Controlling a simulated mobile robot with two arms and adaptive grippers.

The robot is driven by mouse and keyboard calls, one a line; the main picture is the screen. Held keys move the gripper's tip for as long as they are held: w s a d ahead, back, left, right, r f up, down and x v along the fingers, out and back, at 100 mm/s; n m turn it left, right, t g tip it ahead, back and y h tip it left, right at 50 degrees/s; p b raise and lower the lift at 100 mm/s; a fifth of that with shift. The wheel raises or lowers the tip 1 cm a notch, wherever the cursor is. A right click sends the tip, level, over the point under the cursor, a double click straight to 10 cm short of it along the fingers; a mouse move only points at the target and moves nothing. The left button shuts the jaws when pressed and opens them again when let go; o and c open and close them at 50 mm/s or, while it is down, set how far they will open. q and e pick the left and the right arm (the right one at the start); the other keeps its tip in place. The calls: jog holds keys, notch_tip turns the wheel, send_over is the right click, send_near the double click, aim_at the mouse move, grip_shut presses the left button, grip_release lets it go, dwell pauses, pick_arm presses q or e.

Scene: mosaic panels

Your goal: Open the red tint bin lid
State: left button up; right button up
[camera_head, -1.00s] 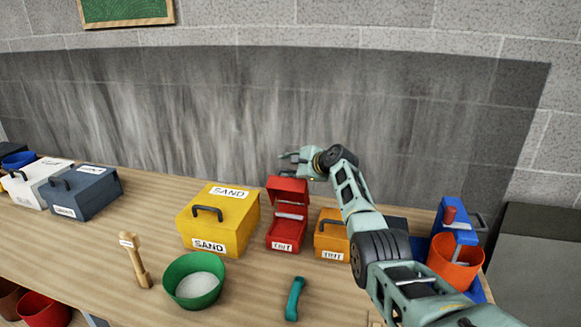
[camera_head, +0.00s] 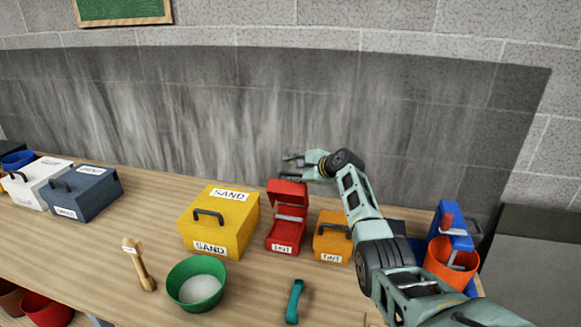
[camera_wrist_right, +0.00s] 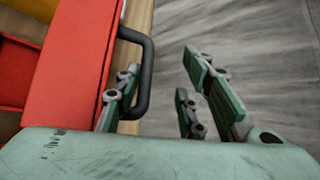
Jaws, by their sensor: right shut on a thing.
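The red tint bin (camera_head: 284,237) stands on the bench between the yellow sand bin and the orange tint bin. Its red lid (camera_head: 288,192) is raised, standing up at the back, and the inside shows. My right gripper (camera_head: 291,167) is behind the raised lid, at the lid's top. In the wrist view, the lid (camera_wrist_right: 76,65) fills the left side, and its dark handle (camera_wrist_right: 147,62) lies at the fingers (camera_wrist_right: 162,85). My left gripper is out of view.
The yellow sand bin (camera_head: 228,232) is to the left, the orange tint bin (camera_head: 326,240) close on the right. A green bowl (camera_head: 193,299), a teal tool (camera_head: 294,302) and a wooden tool (camera_head: 141,268) lie in front. An orange bucket (camera_head: 441,266) stands right.

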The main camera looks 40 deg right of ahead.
pick_arm(q)
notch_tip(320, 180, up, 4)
jog(key=p, duration=0.4)
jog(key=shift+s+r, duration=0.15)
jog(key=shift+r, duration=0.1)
pick_arm(e)
jog(key=w+d+r+v, duration=0.1)
jog(key=r+v, duration=0.1)
jog(key=v, duration=1.5)
jog(key=shift+s+d, duration=0.2)
jog(key=shift+d, duration=0.15)
jog(key=shift+w+r, duration=0.1)
jog(key=shift+r, duration=0.05)
jog(key=shift+c, duration=0.2)
